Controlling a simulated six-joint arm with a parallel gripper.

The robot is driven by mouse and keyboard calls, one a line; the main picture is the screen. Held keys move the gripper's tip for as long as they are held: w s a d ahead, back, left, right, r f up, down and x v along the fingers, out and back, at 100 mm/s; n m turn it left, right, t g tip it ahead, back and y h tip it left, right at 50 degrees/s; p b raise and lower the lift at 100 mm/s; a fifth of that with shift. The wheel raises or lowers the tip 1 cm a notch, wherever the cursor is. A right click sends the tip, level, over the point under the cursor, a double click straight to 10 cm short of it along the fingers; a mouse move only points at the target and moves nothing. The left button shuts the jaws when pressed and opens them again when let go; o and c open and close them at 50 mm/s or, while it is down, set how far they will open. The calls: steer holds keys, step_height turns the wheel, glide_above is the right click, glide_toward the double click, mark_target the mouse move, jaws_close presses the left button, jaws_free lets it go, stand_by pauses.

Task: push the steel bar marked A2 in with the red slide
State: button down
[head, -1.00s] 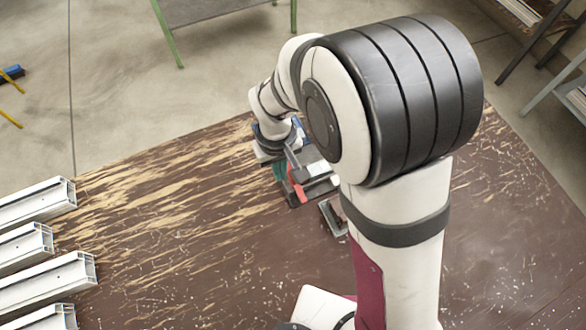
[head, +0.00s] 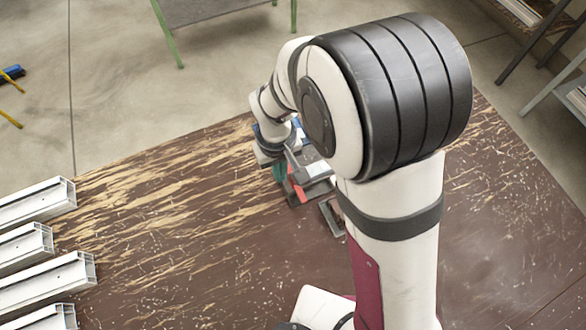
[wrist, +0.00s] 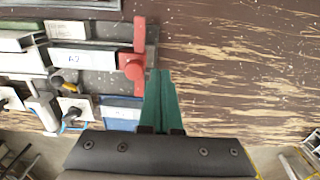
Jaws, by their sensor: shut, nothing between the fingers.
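The steel bar marked A2 (wrist: 82,58) lies in the clamp fixture in the wrist view, with its white label facing up. The red slide (wrist: 138,38) stands across the bar's right end; its round knob is on the near side. It also shows in the head view (head: 299,193), partly hidden by my gripper. My gripper (wrist: 160,74) has its green fingers shut and empty. Their tips are just right of the red slide's knob in the wrist view; I cannot tell whether they touch it. In the head view my gripper (head: 280,174) is low over the fixture.
Toggle clamps (wrist: 72,108) stand at the left. White profiles (head: 45,283) lie at the table's left. The brown tabletop (head: 190,230) between is clear.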

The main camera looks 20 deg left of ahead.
steer(key=shift+f, duration=0.7)
steer(key=shift+w+d, duration=4.1)
steer(key=shift+w, duration=0.05)
steer(key=shift+w+d, duration=0.5)
step_height(320, 180, up, 7)
steer(key=s, duration=0.1)
steer(key=shift+a, duration=0.45)
steer(key=shift+r, duration=0.1)
